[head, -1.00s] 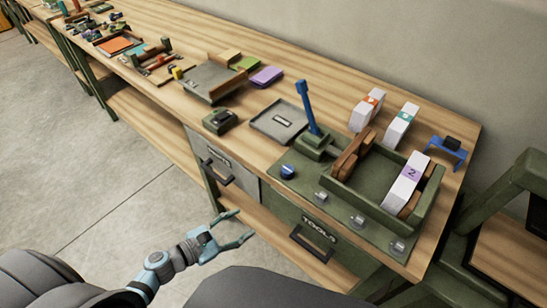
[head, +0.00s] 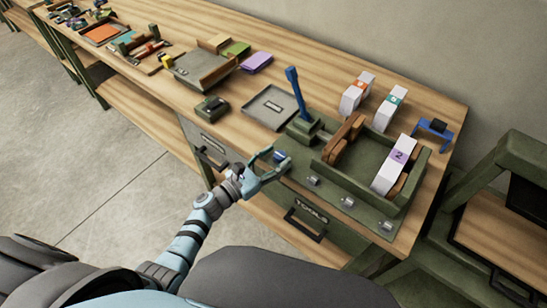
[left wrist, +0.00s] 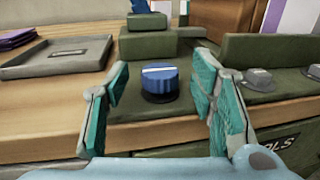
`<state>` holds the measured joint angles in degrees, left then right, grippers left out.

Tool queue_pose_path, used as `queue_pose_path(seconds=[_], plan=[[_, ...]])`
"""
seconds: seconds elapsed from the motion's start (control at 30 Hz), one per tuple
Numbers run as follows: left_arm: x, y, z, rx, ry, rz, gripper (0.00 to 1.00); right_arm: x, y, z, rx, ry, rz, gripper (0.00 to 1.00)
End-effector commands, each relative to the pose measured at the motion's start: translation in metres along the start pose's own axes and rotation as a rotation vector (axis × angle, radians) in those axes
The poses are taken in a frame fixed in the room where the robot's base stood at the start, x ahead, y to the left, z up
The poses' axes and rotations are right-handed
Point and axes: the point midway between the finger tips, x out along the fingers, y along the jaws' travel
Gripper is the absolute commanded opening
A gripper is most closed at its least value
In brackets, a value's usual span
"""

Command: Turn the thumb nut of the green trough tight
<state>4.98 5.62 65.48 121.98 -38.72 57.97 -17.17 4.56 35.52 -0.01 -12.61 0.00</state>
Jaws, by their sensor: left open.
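The green trough (head: 350,181) stands on a green base plate at the right end of the bench. It holds a white block marked 2 (head: 393,168) and brown wooden pieces. The thumb nut, a blue ribbed knob (left wrist: 159,83) with a white line on top, sits at the plate's front left corner. In the head view the nut (head: 280,155) is partly hidden by my left gripper (head: 277,160). That gripper is open at the nut. In the left wrist view its teal pads stand apart on either side of the nut, with visible gaps. My right gripper is out of view.
A blue lever (head: 294,90) rises behind the nut. Silver fittings (head: 347,201) line the plate's front edge. A grey tray (head: 268,106) lies to the left. A drawer handle (head: 305,225) juts out below the bench top.

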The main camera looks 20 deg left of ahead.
Motion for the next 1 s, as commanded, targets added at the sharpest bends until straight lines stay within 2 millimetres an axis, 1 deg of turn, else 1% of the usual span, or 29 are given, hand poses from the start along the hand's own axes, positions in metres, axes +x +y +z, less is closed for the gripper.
queue_pose_path(seconds=[0.17, 0.27, 0.4, 0.47, 0.5, 0.77, 1.0], plan=[[0.0, 0.0, 0.0, 0.001, 0.0, 0.0, 0.51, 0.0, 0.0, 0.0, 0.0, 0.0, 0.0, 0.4], [0.0, 0.0, 0.0, 0.001, 0.0, 0.0, 0.37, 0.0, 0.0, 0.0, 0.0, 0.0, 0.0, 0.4], [0.0, 0.0, 0.0, 0.001, 0.0, 0.0, 0.14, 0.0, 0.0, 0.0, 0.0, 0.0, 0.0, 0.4], [0.0, 0.0, 0.0, 0.001, 0.0, 0.0, 0.05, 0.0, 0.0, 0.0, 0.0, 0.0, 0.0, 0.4], [0.0, 0.0, 0.0, 0.001, 0.0, 0.0, 0.03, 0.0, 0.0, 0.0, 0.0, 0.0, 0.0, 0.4], [0.0, 0.001, -0.001, 0.003, -0.001, -0.027, 0.03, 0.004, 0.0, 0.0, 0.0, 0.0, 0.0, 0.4], [0.0, 0.005, -0.003, 0.006, -0.001, -0.135, 0.03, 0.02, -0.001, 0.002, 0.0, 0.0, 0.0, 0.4]])
